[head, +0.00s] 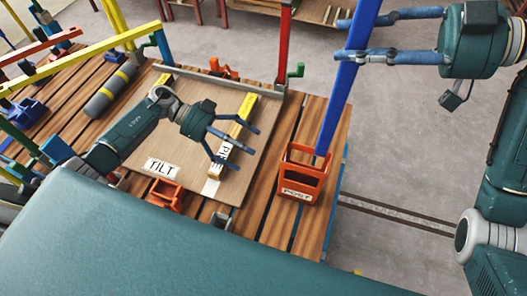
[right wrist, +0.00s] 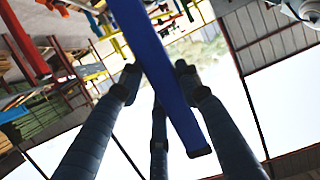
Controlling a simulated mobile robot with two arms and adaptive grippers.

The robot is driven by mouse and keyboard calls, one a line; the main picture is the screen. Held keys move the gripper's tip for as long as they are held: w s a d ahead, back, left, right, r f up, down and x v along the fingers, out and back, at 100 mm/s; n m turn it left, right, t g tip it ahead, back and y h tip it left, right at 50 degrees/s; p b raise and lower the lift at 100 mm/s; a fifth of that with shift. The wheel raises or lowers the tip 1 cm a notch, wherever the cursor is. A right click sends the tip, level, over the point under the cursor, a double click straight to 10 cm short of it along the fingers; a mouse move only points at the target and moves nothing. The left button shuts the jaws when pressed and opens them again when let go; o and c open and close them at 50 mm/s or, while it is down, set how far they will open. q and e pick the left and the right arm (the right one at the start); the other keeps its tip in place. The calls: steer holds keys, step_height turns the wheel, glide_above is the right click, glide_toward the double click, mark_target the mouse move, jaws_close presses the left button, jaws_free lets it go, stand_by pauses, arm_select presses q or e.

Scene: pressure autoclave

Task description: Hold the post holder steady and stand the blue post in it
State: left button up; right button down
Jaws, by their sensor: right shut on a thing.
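The blue post (head: 342,88) is long and square and leans slightly in the head view. My right gripper (head: 347,40) is shut around its upper part. The post (right wrist: 165,75) also runs between the fingers in the right wrist view. Its lower end overlaps the opening of the orange post holder (head: 296,192), labelled POST, at the table's right end. I cannot tell whether that end is inside the holder or just above it. My left gripper (head: 240,145) is open and empty over the board, its fingers pointing toward the holder but apart from it.
A wooden board (head: 187,150) with TILT (head: 162,168) and partly hidden PIPE labels lies on the slatted table. An orange holder (head: 166,194) stands at its front edge. A red upright (head: 284,45) rises behind the board. A grey cylinder (head: 110,92) lies left. Floor right of the table is clear.

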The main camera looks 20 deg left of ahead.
arm_select(q)
steer(key=h, duration=0.1)
glide_toward(303, 172)
step_height(303, 172, down, 4)
steer(key=w+a, duration=0.1)
steer(key=w, duration=0.1)
steer(key=x, duration=1.1)
steer(key=shift+d+r, duration=0.1)
steer(key=shift+r, duration=0.15)
steer(key=c, duration=1.5)
steer(key=shift+o, duration=0.2)
